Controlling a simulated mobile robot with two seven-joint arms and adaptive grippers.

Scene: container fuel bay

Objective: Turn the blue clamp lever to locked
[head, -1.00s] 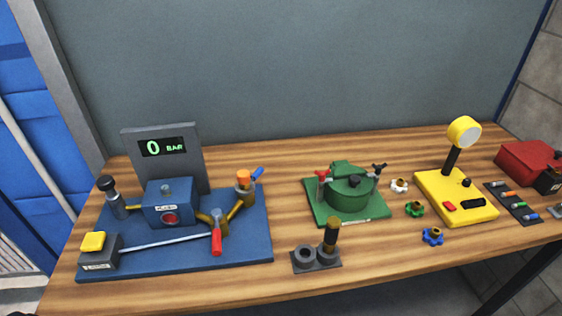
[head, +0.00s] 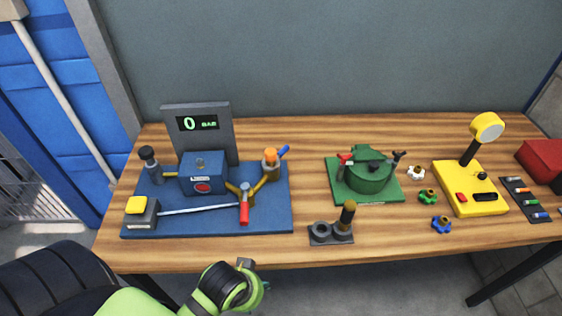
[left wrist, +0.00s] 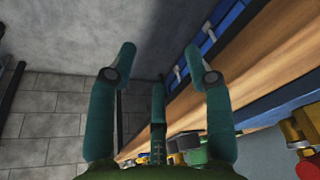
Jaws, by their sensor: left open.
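A blue lever (head: 284,151) sticks out up and to the right beside an orange-capped post (head: 270,162), at the right rear of the blue base plate (head: 280,215). A red lever (head: 244,212) on the same plate points toward the table's front. I cannot read whether the blue lever is locked. My left gripper (head: 254,282) is low in front of the table edge, apart from the plate and both levers. In the left wrist view its teal fingers (left wrist: 160,68) are spread, with nothing between them. My right gripper is not in view.
The plate also bears a blue block (head: 203,173), a display (head: 198,125) reading 0 and a yellow button (head: 136,205). A dark socket holder (head: 331,234), green fixture (head: 368,178) and yellow gauge stand (head: 470,190) stand to the right. The front table strip is clear.

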